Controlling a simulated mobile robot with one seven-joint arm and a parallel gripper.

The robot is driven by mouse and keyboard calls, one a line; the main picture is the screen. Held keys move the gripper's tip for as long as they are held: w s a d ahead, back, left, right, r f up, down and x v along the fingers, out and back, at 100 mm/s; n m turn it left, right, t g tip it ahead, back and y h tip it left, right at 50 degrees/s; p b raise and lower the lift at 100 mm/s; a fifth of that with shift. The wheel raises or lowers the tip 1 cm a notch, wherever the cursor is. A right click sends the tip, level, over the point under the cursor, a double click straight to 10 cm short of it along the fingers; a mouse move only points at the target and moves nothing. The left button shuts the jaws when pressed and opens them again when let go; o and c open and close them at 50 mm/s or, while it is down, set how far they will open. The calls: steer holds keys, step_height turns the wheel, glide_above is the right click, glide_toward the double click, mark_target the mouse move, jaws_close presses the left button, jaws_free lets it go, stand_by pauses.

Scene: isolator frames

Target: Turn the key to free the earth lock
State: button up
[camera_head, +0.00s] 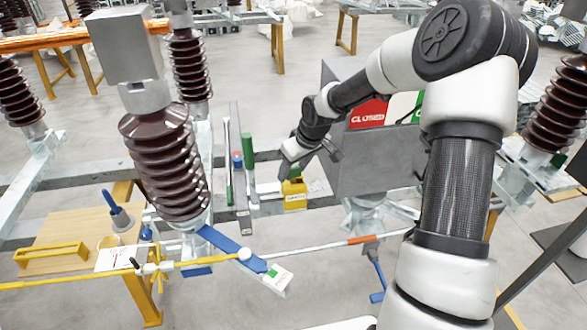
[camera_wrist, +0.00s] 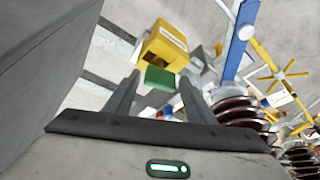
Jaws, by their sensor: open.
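A yellow lock body (camera_head: 294,197) with a pale label is on the near side of the grey box, left of it. A green key piece (camera_head: 295,174) sits on its top. In the wrist view the yellow lock (camera_wrist: 166,48) is beyond the fingertips, and the green key (camera_wrist: 159,78) shows between them. My gripper (camera_head: 287,169) is open at the key, reaching in from above. In the wrist view the two fingers of my gripper (camera_wrist: 161,84) stand apart on either side of the green piece. I cannot tell whether they touch it.
A grey box (camera_head: 375,165) with a red CLOSED sign (camera_head: 368,114) stands right beside my gripper. A ribbed brown insulator (camera_head: 166,160) rises at the left. A blue bar (camera_head: 232,247) and a yellow rod (camera_head: 200,262) lie in front. A wooden table (camera_head: 80,228) is at left.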

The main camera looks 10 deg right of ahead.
steer(key=shift+o, duration=1.2)
steer(key=v, duration=1.7)
steer(key=shift+r, duration=0.2)
